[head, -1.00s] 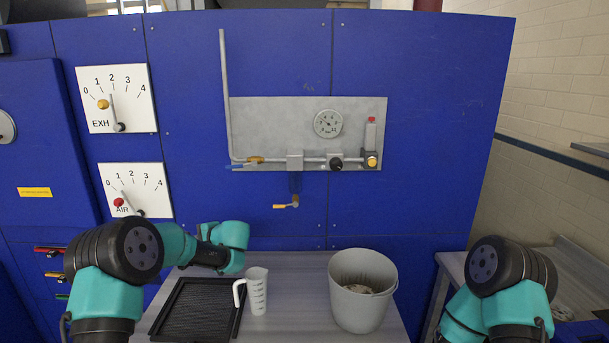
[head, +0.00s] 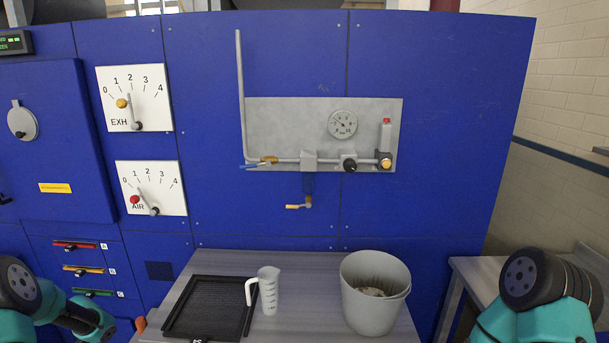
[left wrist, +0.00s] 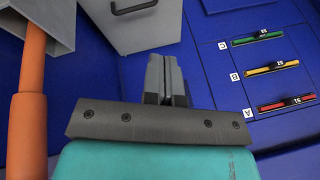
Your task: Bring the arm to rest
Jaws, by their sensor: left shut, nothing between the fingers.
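My left arm shows at the lower left edge of the head view, drawn back from the table; its gripper is out of that view. In the left wrist view my left gripper (left wrist: 167,85) is shut, with its fingers together and nothing between them. It is near the blue machine front, left of the coloured handles. My right arm shows at the lower right of the head view; its gripper is not in view.
The table (head: 310,264) holds a black tray (head: 210,306), a measuring jug (head: 268,292) and a grey bucket (head: 372,302). Coloured handles (left wrist: 265,67), a grey box (left wrist: 132,22) and an orange bar (left wrist: 30,110) are around the left gripper.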

